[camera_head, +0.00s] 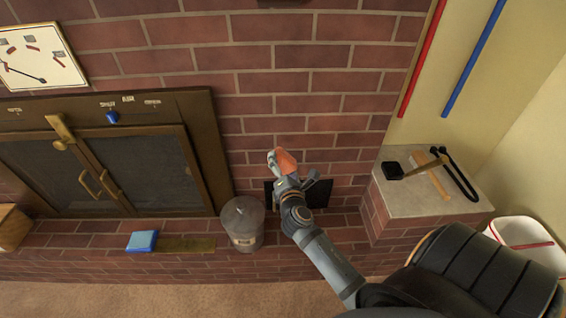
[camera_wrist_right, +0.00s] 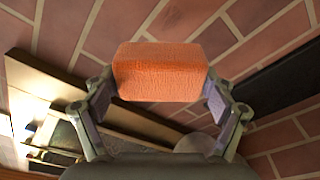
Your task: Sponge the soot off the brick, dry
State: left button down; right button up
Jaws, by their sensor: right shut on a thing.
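An orange sponge (camera_wrist_right: 160,72) is held between the fingers of my right gripper (camera_wrist_right: 168,105). In the head view the same sponge (camera_head: 286,162) is at the brick wall (camera_head: 290,82), just above a dark opening low in the wall. I cannot tell whether the sponge touches the brick. My right gripper (camera_head: 284,174) is shut on it, its arm reaching up from the lower right. No clear soot patch shows on the brick; the gripper and sponge hide part of the wall. My left gripper is not in view.
A grey bucket-like container (camera_head: 242,222) stands left of my right arm on the brick ledge. A blue block (camera_head: 141,241) lies farther left, before the glass-doored fireplace (camera_head: 110,170). A pale-topped brick ledge (camera_head: 400,205) with tools is right, beside a white bin (camera_head: 528,240).

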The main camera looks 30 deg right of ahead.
dwell(0.3)
jog(key=shift+d+r+p+x, duration=0.1)
jog(key=shift+d+x, duration=0.05)
jog(key=shift+x, duration=1)
jog(key=shift+d+r+p+x, duration=0.1)
jog(key=shift+d+x, duration=0.05)
jog(key=shift+x, duration=0.95)
jog(key=shift+d+r+p+x, duration=0.1)
jog(key=shift+x, duration=1.05)
jog(key=shift+w+d, duration=0.55)
jog(key=shift+w, duration=0.15)
jog(key=shift+s+d, duration=0.55)
jog(key=shift+d, duration=0.3)
jog(key=shift+s+d, duration=0.55)
jog(key=shift+d, duration=0.25)
jog(key=shift+w+p, duration=0.1)
jog(key=shift+p, duration=0.2)
jog(key=shift+r, duration=0.1)
